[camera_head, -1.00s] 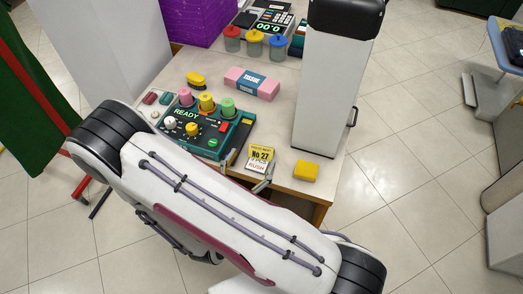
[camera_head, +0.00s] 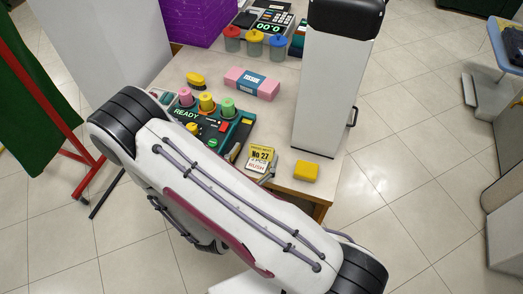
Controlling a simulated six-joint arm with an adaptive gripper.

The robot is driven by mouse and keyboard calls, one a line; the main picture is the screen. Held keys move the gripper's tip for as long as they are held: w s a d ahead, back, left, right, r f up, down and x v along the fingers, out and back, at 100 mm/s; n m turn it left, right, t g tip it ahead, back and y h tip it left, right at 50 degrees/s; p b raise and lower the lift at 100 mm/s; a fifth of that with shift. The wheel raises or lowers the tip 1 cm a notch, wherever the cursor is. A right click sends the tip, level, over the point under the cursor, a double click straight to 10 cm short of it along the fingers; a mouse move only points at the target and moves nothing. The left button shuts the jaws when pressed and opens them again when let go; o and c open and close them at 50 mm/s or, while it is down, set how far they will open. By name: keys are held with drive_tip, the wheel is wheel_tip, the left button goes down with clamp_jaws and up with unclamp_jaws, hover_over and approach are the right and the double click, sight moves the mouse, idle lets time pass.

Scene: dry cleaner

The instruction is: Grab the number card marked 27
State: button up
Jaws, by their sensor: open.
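The yellow and white number card marked No.27 (camera_head: 262,154), with RUSH in red on its lower part, is near the front edge of the table (camera_head: 285,170). My gripper (camera_head: 252,163) is open, mostly hidden behind my arm. One grey fingertip shows just left of the card and the other by its lower right. The card appears between them in the picture; I cannot tell whether either finger touches it.
A green control box (camera_head: 207,129) marked READY, with coloured spools, stands close left of the card. A yellow block (camera_head: 306,171) lies to its right. A tissue pack (camera_head: 252,83) lies behind. A tall white column (camera_head: 328,95) rises at the right.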

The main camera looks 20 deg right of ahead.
sight(261, 148)
drive_tip(key=shift+w+d+f, duration=0.25)
drive_tip(key=shift+w+d, duration=0.15)
drive_tip(key=shift+d, duration=0.15)
drive_tip(key=shift+w+d+f, duration=0.25)
drive_tip(key=shift+w+d, duration=0.1)
drive_tip(key=shift+d, duration=0.2)
drive_tip(key=shift+x, duration=1.1)
drive_tip(key=c, duration=0.8)
